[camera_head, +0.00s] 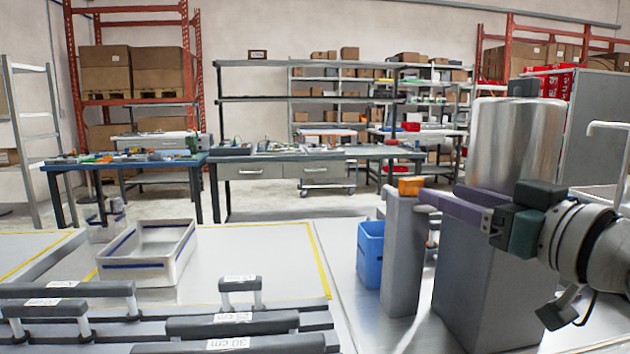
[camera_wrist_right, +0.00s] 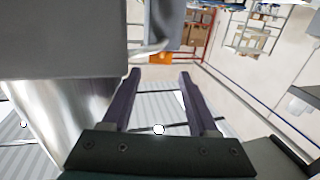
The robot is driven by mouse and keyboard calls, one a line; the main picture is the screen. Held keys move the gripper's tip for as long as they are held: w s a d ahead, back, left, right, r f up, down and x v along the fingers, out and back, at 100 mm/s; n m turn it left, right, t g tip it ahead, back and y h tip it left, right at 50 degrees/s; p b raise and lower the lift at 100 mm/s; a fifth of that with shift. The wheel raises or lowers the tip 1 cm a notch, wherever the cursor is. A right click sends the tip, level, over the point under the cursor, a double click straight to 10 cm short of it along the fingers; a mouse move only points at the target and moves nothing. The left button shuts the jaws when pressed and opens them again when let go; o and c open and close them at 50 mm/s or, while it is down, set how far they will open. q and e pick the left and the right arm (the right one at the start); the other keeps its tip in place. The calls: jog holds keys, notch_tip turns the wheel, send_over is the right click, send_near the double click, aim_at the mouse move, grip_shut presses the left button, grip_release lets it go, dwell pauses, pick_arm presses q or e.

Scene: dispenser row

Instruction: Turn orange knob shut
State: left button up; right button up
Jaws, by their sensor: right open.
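The orange knob (camera_wrist_right: 161,58) shows just beyond and between the fingertips there. Whether a fingertip touches it I cannot tell. My left gripper is not in view.
A blue bin (camera_head: 370,240) stands left of the post. A white tray with blue stripes (camera_head: 150,265) and several dark-handled bars (camera_head: 232,325) are on the bench at left. Workbenches and shelves stand behind.

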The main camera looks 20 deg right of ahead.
aim_at(415, 183)
jog(key=w, duration=0.6)
jog(key=shift+w, duration=0.4)
jog(key=shift+c, duration=0.2)
jog(key=shift+a, duration=0.1)
grip_shut()
